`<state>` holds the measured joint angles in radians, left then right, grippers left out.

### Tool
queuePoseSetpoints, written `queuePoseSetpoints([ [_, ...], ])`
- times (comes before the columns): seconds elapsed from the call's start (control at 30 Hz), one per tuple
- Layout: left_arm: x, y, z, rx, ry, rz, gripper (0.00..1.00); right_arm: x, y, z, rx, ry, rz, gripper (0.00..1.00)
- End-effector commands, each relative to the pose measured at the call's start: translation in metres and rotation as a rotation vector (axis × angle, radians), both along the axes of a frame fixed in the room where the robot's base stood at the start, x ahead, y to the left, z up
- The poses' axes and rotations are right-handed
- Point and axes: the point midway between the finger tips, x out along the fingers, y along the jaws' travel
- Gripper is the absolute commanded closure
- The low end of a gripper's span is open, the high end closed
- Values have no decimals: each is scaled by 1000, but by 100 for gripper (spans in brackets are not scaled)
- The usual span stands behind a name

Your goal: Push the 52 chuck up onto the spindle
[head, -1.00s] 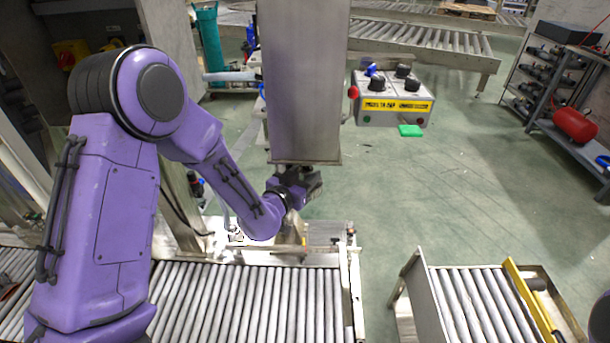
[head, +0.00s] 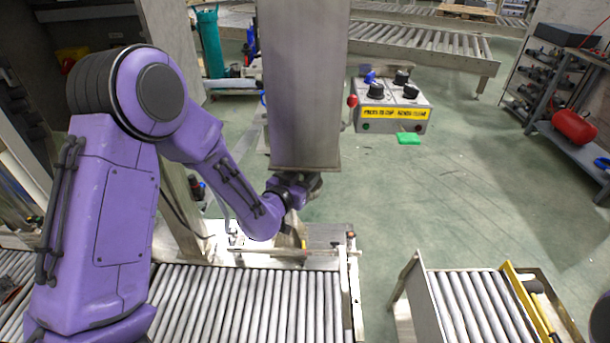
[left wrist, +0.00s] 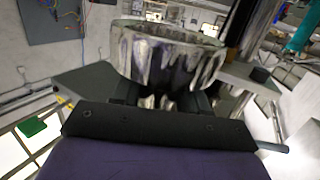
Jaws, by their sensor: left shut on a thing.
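In the left wrist view a shiny ribbed metal cup, which looks like the chuck (left wrist: 165,57), stands rim-up at the gripper. No number is readable on it. My left gripper (left wrist: 160,102) is shut on its lower part. In the head view my left gripper (head: 306,187) is under the lower end of a grey metal column (head: 303,90), which hides part of it. The chuck cannot be made out there. I cannot make out the spindle in either view, nor tell whether it touches the chuck. My right gripper is out of view.
A control box (head: 393,103) with black knobs and a red button is right of the column, a green block (head: 408,138) below it. A roller conveyor (head: 245,305) lies in front, another (head: 480,310) at lower right. Green floor between them is clear.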

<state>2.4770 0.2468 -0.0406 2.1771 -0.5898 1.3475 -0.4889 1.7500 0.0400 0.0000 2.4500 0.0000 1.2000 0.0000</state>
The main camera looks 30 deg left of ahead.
Motion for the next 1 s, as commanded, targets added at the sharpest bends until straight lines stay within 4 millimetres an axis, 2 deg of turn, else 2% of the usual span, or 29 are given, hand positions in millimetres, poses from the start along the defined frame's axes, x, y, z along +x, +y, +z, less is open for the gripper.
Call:
queuePoseSetpoints([
  [0.43, 1, 0, 11, 0, -4, 0, 100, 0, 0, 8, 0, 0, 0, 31],
  [0.47, 1, 0, 10, 0, -3, 0, 46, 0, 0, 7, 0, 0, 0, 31],
  [0.5, 1, 0, 10, 0, -3, 0, 34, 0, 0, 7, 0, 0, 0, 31],
  [0.53, 0, 0, 9, 0, -3, 0, 26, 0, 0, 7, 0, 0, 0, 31],
  [0.83, -2, 0, 7, 0, 2, 0, 26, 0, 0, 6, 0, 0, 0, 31],
  [1.0, -25, 0, 9, 0, 1, 0, 26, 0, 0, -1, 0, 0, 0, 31],
])
